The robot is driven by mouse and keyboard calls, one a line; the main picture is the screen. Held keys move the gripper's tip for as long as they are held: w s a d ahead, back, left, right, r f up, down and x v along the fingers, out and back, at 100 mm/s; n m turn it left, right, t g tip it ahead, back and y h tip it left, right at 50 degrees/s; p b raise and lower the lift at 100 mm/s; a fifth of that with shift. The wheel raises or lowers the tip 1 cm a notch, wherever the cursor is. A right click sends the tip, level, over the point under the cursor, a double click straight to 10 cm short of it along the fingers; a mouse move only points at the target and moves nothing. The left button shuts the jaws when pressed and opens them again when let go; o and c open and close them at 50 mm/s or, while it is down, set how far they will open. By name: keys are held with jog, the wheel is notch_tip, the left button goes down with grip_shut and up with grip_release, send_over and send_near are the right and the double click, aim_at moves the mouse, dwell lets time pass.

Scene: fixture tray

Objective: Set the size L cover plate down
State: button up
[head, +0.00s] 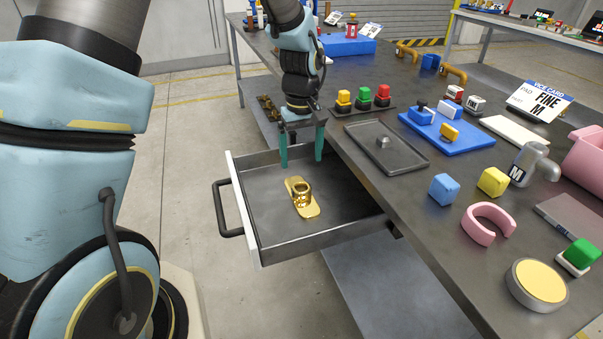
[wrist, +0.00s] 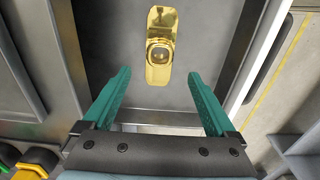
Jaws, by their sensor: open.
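A shiny gold plate (head: 309,208) with rounded ends and a raised ring-like boss lies flat on the floor of the open drawer (head: 259,215). It looks like the cover plate, but I can read no L on it. In the wrist view the gold plate (wrist: 158,73) lies beyond the fingertips, roughly centred between them. My gripper (head: 301,163) is open and empty, pointing down over the far end of the drawer. Its two green fingers are apart and not touching the plate. The whole plate shows in the wrist view.
The drawer walls surround the plate, and a dark handle (head: 222,210) is on its left front. The workbench edge is close on the right. A dark tray (head: 405,160) with a small grey block, coloured buttons (head: 364,102) and a blue board (head: 470,140) stand on the bench.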

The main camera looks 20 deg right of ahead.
jog(key=shift+r, duration=0.8)
jog(key=w+a+r, duration=0.1)
jog(key=a+r, duration=0.1)
jog(key=a, duration=0.6)
jog(key=w+a+r, duration=0.2)
jog(key=a, duration=0.7)
jog(key=s+a+r, duration=0.1)
jog(key=s+a, duration=0.2)
jog(key=a, duration=0.4)
jog(key=s+a+r+t, duration=0.1)
jog(key=s+a, duration=0.2)
jog(key=a, duration=0.4)
jog(key=shift+a+m+t, duration=0.15)
jog(key=shift+m+t, duration=0.15)
jog(key=shift+c, duration=0.4)
